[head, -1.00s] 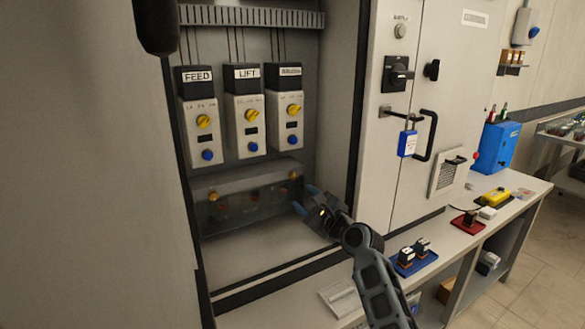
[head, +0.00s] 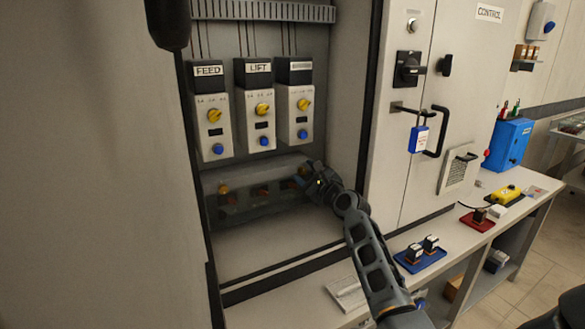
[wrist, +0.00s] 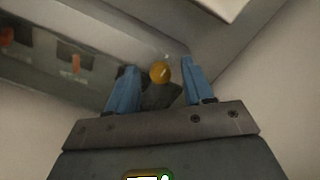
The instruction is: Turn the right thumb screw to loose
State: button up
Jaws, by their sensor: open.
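The right thumb screw (wrist: 160,72) is a round brass-coloured knob at the right end of the clear cover (head: 243,204) in the cabinet's lower part. In the wrist view it sits between the two blue fingertips of my gripper (wrist: 160,82), near their ends. The fingers are open, with a gap visible on each side of the screw. In the head view my gripper (head: 308,177) is at the cover's right end and hides the right screw. The left thumb screw (head: 223,189) shows at the cover's left end.
Several yellow-knobbed units, including FEED (head: 214,116) and LIFT (head: 261,110), hang above the cover. The cabinet's right side wall (head: 347,100) is close to my arm. A blue tray (head: 420,262) and a red tray (head: 477,222) lie on the bench to the right.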

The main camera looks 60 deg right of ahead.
jog(key=shift+r, duration=0.1)
grip_shut()
dwell(0.3)
